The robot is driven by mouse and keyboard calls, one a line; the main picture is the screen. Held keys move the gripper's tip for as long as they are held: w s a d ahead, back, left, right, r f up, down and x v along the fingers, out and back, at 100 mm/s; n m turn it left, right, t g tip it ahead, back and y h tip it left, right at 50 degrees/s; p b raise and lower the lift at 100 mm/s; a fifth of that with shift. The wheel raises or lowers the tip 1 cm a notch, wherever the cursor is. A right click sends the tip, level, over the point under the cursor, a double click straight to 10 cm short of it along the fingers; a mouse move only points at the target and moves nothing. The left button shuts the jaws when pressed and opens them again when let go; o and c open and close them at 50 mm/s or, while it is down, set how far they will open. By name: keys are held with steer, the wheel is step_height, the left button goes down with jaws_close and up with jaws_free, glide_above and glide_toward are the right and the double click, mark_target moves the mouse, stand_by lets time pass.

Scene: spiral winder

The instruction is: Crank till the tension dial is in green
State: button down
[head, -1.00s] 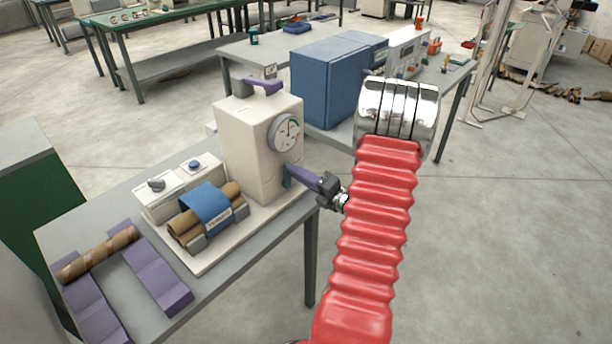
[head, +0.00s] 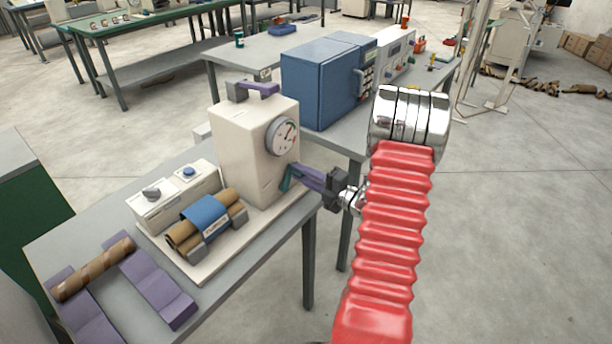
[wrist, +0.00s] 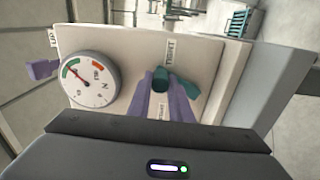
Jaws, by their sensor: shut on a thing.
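The cream winder (head: 250,150) stands on the near grey bench. Its round tension dial (head: 283,136) faces right; it also shows in the wrist view (wrist: 89,83), with a green arc and an orange-red patch. The needle there leans toward the green arc, but whether its tip is inside it is hard to tell. My gripper (head: 335,190) is shut on the crank's outer end.
A purple lever (head: 262,88) sits on top of the winder. A roll with a blue band (head: 206,214), a control box and purple V-blocks (head: 155,282) share the bench. A blue cabinet (head: 318,80) stands behind.

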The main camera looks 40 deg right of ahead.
steer(key=shift+s+f, duration=0.1)
steer(key=shift+f, duration=0.1)
steer(key=c, duration=1.6)
jaws_free()
steer(key=shift+r, duration=0.1)
steer(key=shift+s+d, duration=0.1)
steer(key=s, duration=0.4)
steer(key=s+d, duration=0.1)
steer(key=s, duration=0.4)
steer(key=s+d, duration=0.1)
steer(key=s, duration=0.3)
steer(key=shift+s+d, duration=0.15)
steer(key=shift+s, duration=0.05)
